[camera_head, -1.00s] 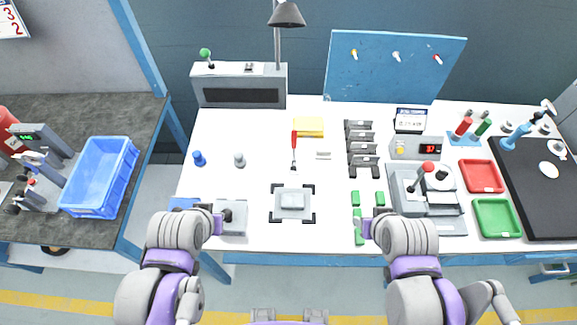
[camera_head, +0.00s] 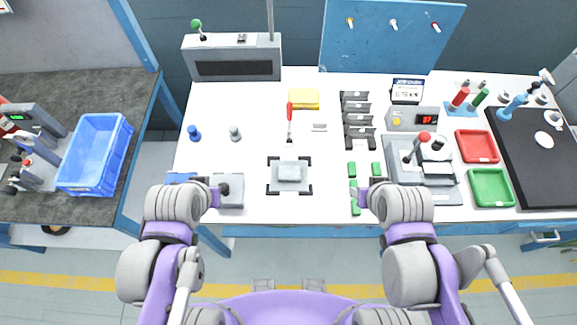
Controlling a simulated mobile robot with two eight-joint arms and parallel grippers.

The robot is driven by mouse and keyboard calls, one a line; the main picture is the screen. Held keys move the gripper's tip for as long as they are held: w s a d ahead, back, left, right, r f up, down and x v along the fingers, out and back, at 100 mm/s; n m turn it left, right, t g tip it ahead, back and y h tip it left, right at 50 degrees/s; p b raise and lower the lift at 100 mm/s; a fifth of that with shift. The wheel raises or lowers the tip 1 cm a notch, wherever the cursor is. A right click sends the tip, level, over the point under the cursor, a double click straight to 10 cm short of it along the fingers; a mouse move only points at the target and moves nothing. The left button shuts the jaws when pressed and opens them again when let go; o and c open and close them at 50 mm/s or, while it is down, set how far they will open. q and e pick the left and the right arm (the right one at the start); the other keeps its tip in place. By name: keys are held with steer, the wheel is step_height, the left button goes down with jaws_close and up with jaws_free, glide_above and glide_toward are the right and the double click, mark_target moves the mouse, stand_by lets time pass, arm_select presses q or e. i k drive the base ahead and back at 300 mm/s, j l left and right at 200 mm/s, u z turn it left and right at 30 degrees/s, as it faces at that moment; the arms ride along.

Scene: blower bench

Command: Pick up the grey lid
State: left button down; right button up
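A light grey square piece (camera_head: 289,172) with a raised middle block lies flat between black corner brackets at the centre of the white bench. It may be the grey lid; I cannot tell for sure. A grey box with a dark knob (camera_head: 230,199) is at the bench's front left. My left gripper (camera_head: 219,192) is at this box, left of the square piece; its fingers are too small to read. My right gripper (camera_head: 362,194) is at the front, by the green blocks (camera_head: 355,206), right of the square piece. Nothing shows held in either.
Dark brackets (camera_head: 357,120) stand in a row behind the green blocks. A grey machine (camera_head: 424,180), a red tray (camera_head: 477,147) and a green tray (camera_head: 491,188) are at right. Bench around the square piece is clear.

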mark_target(286, 176)
steer(key=k+j+u, duration=0.3)
steer(key=k+j, duration=0.15)
steer(key=j, duration=0.25)
steer(key=k+j+u, duration=0.15)
steer(key=j, duration=0.25)
